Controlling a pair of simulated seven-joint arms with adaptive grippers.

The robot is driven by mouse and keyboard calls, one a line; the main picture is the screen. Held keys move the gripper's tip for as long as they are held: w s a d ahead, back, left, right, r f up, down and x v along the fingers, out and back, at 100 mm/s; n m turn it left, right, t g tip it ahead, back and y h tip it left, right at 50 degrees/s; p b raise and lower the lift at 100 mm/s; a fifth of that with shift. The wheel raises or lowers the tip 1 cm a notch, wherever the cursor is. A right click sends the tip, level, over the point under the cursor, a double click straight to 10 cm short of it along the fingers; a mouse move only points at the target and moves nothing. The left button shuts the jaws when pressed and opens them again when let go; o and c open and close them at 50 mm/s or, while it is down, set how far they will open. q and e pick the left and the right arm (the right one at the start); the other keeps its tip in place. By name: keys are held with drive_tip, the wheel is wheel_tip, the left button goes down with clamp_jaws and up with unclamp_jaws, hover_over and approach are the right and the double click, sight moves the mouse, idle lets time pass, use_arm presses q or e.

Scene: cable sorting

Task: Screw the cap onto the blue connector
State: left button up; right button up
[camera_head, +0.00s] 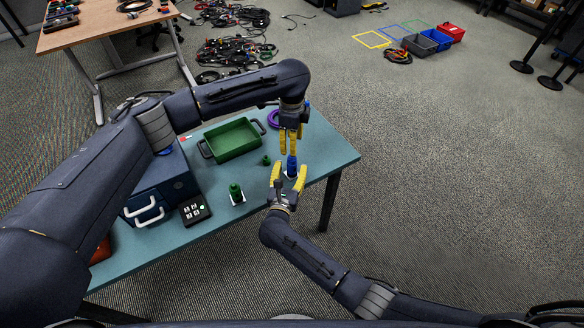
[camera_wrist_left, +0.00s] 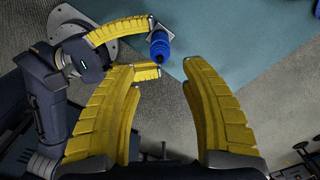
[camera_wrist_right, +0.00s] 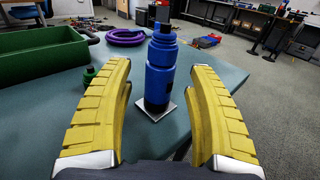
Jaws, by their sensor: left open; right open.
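The blue connector (camera_wrist_right: 158,80) stands upright on a small white plate near the table's right corner. A narrower blue piece with a ridged ring (camera_wrist_right: 164,36) sits on its top, seemingly the cap; I cannot tell if it is seated tight. The connector also shows in the left wrist view (camera_wrist_left: 160,46) and the head view (camera_head: 292,164). My right gripper (camera_head: 289,172) is open, low, with its fingers on either side of the connector and gaps between. My left gripper (camera_head: 290,137) is open and empty, pointing down just above the connector.
A green connector (camera_head: 236,192) stands on its own plate, with a loose green cap (camera_head: 266,160) nearby. A green tray (camera_head: 232,139), a purple ring (camera_head: 273,118), a blue drawer box (camera_head: 168,185) and a keypad (camera_head: 195,209) are on the table (camera_head: 240,232).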

drive_tip(key=shift+x, duration=0.95)
clamp_jaws()
